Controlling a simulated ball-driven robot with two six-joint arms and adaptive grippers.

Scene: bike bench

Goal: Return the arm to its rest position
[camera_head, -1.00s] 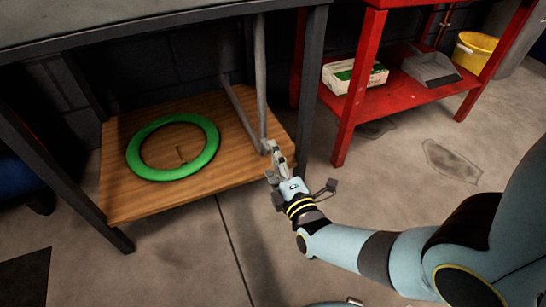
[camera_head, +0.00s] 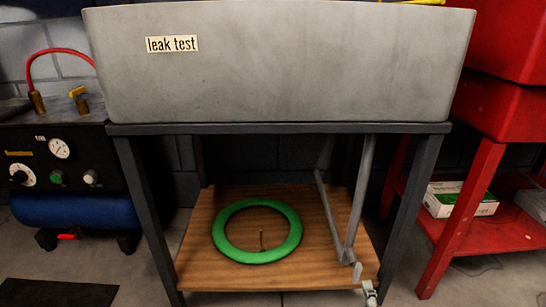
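A small grey piece of my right gripper (camera_head: 370,292) shows at the bottom edge, just below the lower end of a grey pipe (camera_head: 354,215). The rest of it and its arm are cut off by the frame, and I cannot tell whether its fingers are open, shut or touching the pipe. My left gripper is not in view. A green ring with a small valve stem (camera_head: 288,240) lies flat on the wooden shelf (camera_head: 200,260) under the leak test tank (camera_head: 280,80).
Dark frame legs (camera_head: 408,215) stand either side of the shelf. A compressor with a blue tank (camera_head: 75,210) is at left, with a dark mat (camera_head: 55,292) on the floor. A red bench (camera_head: 465,225) with a white-green box (camera_head: 460,198) is at right.

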